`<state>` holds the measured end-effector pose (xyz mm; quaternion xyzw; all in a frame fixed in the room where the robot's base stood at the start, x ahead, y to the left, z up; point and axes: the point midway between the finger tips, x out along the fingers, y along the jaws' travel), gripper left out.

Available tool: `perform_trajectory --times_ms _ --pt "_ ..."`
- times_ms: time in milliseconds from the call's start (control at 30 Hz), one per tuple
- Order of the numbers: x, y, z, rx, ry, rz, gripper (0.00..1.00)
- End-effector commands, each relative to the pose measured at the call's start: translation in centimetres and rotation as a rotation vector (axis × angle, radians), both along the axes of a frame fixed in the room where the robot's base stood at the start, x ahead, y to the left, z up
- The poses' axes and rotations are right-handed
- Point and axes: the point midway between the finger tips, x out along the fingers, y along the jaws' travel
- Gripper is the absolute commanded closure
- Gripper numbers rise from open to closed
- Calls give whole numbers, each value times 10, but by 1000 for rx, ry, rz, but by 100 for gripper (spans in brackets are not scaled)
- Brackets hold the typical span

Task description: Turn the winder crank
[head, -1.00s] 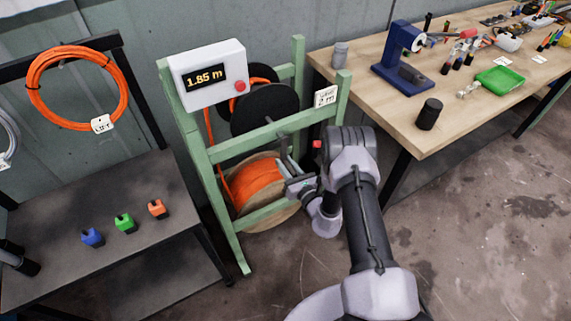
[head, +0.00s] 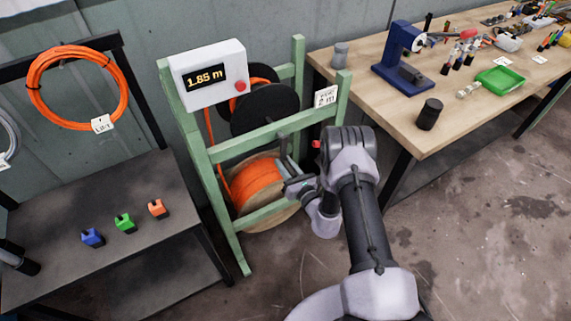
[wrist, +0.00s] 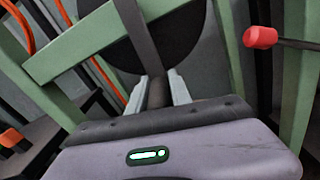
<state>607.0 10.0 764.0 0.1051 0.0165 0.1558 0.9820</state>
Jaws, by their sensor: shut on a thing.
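The winder is a green frame (head: 224,153) with a black flanged take-up reel (head: 262,112) above a wooden drum of orange cable (head: 252,182). The white counter box (head: 207,74) on the frame reads 1.85 m. The grey crank arm (wrist: 136,22) runs in front of the black disc in the wrist view and ends at a dark round handle (wrist: 157,91). My gripper (wrist: 158,88) has a finger on each side of this handle and is shut on it. In the head view my gripper (head: 289,168) is at the frame's right side; the handle there is mostly hidden.
A red-tipped lever (wrist: 260,38) sticks out close to the right of my gripper. A card reading 2 m (head: 326,96) hangs on the frame. A wooden workbench (head: 395,128) stands right, a dark table (head: 60,215) with coloured blocks left. The floor at right is clear.

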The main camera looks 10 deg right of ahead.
Motion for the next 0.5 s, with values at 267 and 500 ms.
perform_trajectory --times_ms 267,500 --pt "-6 15 1 143 50 1 100" --pt "-12 35 9 352 118 0 100"
